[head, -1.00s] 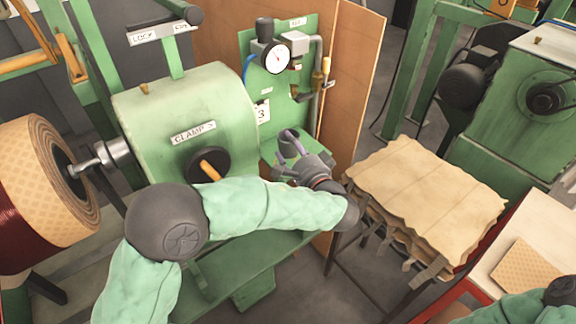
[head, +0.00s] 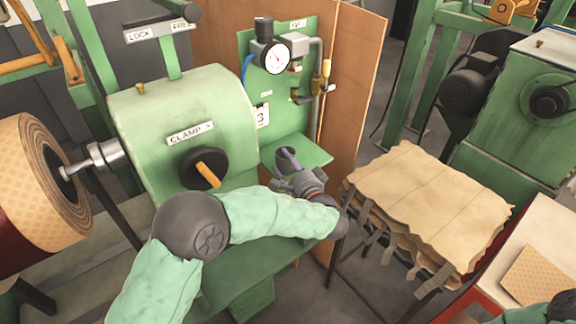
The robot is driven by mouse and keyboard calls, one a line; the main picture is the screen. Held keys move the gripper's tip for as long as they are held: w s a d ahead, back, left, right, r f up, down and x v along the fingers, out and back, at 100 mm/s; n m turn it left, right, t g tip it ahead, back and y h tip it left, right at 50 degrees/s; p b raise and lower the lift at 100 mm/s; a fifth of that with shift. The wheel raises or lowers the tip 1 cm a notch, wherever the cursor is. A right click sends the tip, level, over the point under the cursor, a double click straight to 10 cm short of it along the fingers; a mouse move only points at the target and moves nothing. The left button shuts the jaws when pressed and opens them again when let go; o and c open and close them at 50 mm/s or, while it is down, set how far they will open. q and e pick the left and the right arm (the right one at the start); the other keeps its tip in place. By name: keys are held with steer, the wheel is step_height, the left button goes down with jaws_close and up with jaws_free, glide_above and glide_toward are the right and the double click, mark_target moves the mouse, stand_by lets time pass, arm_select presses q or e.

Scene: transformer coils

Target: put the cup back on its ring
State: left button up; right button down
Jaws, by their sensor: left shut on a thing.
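My left gripper (head: 285,174) is shut on a small dark, purplish thing (head: 287,155), which seems to be the cup. It is over the small green shelf (head: 314,153) below the gauge panel. The fingers hide part of the cup, and I cannot tell whether it touches the shelf. I cannot make out the ring. My right gripper is out of view; only a bit of my right arm shows at the bottom right corner.
A pressure gauge (head: 274,57) and pipes are on the green panel behind the shelf. The green clamp housing (head: 183,125) with its knob (head: 206,170) stands left of my gripper. A brown board (head: 350,90) and a stack of tan sheets (head: 425,205) are to the right.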

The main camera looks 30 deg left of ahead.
arm_select(q)
steer(key=shift+f, duration=0.1)
steer(key=o, duration=1.1)
steer(key=shift+p+v, duration=1.95)
steer(key=shift+v, duration=4.1)
